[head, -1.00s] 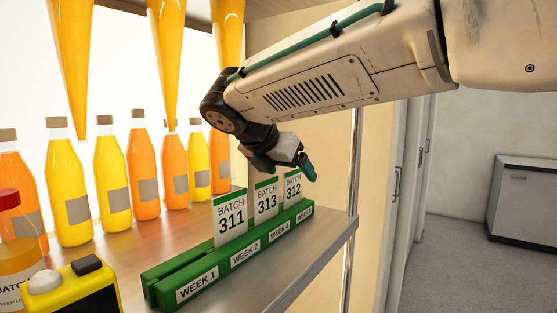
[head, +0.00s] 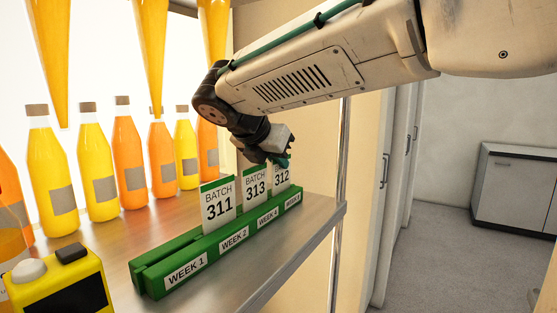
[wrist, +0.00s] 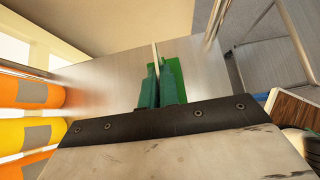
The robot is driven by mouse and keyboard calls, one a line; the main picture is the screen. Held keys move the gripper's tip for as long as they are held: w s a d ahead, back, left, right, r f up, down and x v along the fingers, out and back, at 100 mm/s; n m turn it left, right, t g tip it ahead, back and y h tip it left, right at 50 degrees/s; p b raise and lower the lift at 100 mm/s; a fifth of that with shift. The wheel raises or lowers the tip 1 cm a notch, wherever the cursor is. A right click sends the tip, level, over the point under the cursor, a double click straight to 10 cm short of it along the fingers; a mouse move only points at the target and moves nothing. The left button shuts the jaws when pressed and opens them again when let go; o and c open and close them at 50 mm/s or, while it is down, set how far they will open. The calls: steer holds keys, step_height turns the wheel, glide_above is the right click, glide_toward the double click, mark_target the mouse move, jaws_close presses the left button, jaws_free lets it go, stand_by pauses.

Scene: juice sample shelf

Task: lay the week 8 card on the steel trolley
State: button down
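A green card rack (head: 165,285) stands on the shelf with front labels WEEK 1, WEEK 2, WEEK 4 and a last, too-small label at the right end. The card marked BATCH 312 (head: 281,180) stands in that end slot. My gripper (head: 283,162) is at its top edge and hides part of it. In the wrist view my teal fingers (wrist: 160,88) straddle a thin pale card edge (wrist: 156,55); whether they press on it is unclear. Cards 313 (head: 255,187) and 311 (head: 218,207) stand behind WEEK 4 and WEEK 2. The WEEK 1 slot is empty.
Juice bottles (head: 98,185) line the shelf's back under hanging orange cones (head: 155,45). A yellow device (head: 60,285) sits at front left. A metal post (head: 340,150) rises at the shelf's right. A chrome-railed grey structure (wrist: 265,50), perhaps the trolley, shows in the wrist view.

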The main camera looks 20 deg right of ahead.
steer(key=shift+r, duration=0.75)
stand_by(0.7)
steer(key=shift+r, duration=1.7)
